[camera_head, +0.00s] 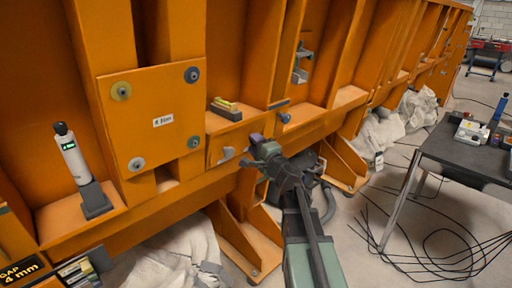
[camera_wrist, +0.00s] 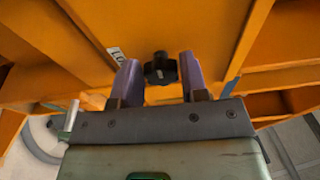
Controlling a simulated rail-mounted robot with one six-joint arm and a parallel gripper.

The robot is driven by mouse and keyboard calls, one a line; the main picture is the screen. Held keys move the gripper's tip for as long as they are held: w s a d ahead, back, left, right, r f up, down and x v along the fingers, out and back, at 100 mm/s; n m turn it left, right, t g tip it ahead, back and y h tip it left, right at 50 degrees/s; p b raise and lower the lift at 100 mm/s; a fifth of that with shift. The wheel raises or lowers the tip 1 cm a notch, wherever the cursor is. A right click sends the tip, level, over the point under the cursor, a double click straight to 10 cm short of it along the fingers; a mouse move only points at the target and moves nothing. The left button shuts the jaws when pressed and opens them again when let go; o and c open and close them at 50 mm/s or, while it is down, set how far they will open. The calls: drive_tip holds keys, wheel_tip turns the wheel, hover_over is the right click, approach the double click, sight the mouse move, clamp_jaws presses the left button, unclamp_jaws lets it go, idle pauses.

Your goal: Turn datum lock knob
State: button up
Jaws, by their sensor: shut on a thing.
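The datum lock knob (camera_wrist: 160,69) is black and lobed, on the orange steel face in the wrist view. My gripper (camera_head: 257,141) is at the lower orange beam in the head view, and it hides the knob there. In the wrist view its two purple fingers stand on the left and right of the knob, shut on it.
An orange plate (camera_head: 155,119) with bolts at its corners is left of my gripper. A yellow-topped block (camera_head: 226,108) rests on a ledge above it. A grey handheld device (camera_head: 73,158) stands at far left. A dark table (camera_head: 462,150) and floor cables are at right.

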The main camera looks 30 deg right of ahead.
drive_tip(key=n, duration=0.1)
drive_tip(key=n+b, duration=0.1)
drive_tip(key=n, duration=0.1)
drive_tip(key=shift+f+n+t, duration=0.3)
drive_tip(key=n+y+b, duration=0.1)
drive_tip(key=n, duration=0.3)
drive_tip(key=shift+d+f+t, duration=0.1)
drive_tip(key=shift+t, duration=0.2)
drive_tip(key=shift+w+d+f+n+y+b, duration=0.1)
drive_tip(key=shift+n+y+b, duration=0.35)
drive_tip(key=shift+n, duration=1.55)
drive_tip(key=shift+w+d+f+n+y+b, duration=0.1)
drive_tip(key=shift+n+y+b, duration=0.3)
drive_tip(key=shift+n, duration=1.6)
drive_tip(key=shift+r+n, duration=0.1)
drive_tip(key=shift+n, duration=0.2)
